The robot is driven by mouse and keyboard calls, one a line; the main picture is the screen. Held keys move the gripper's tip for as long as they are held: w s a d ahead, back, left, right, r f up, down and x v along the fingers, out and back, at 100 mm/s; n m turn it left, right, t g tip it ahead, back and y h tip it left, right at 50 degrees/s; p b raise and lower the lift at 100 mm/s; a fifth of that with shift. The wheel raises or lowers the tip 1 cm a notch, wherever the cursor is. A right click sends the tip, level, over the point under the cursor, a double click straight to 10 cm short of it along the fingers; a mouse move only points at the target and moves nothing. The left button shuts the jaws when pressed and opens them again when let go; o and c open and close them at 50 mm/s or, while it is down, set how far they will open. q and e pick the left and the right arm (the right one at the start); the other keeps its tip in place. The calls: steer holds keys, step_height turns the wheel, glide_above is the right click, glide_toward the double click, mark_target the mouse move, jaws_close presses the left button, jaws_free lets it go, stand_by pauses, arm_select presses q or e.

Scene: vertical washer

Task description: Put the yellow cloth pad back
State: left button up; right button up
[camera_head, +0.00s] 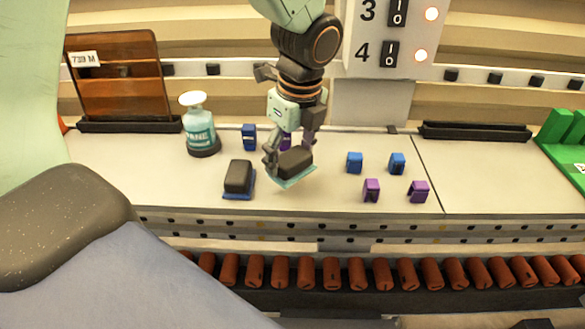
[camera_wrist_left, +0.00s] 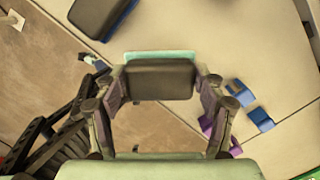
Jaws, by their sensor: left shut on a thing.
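My left gripper (camera_head: 290,158) is shut on a pad with a dark block-shaped grip (camera_head: 295,163) and a thin pale teal base (camera_head: 293,182). The fingers hold the dark grip from two sides, and it also shows between the fingers in the left wrist view (camera_wrist_left: 160,80). The pad is at or just above the white table; I cannot tell if it touches. A second pad with a dark grip (camera_head: 238,177) and a blue base stands to its left. No pad looks yellow here. My right gripper is not in view.
A spray bottle (camera_head: 199,125) stands at the back left, near an amber panel (camera_head: 117,78). Blue clips (camera_head: 355,162) and purple clips (camera_head: 372,190) lie to the right. A green rack (camera_head: 565,140) is at the far right. The front middle table is clear.

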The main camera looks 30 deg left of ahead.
mark_target(292, 171)
arm_select(q)
steer(key=shift+d+f, duration=0.15)
steer(key=shift+f, duration=0.1)
steer(key=f, duration=0.3)
steer(key=shift+w+a+f, duration=0.1)
steer(key=shift+a+f, duration=0.3)
steer(key=shift+d, duration=0.2)
steer(key=o, duration=1.2)
steer(key=shift+d, duration=0.15)
steer(key=o, duration=0.4)
steer(key=shift+a+f, duration=0.1)
steer(key=shift+a, duration=0.2)
steer(key=shift+c, duration=0.2)
steer(key=shift+d, duration=0.15)
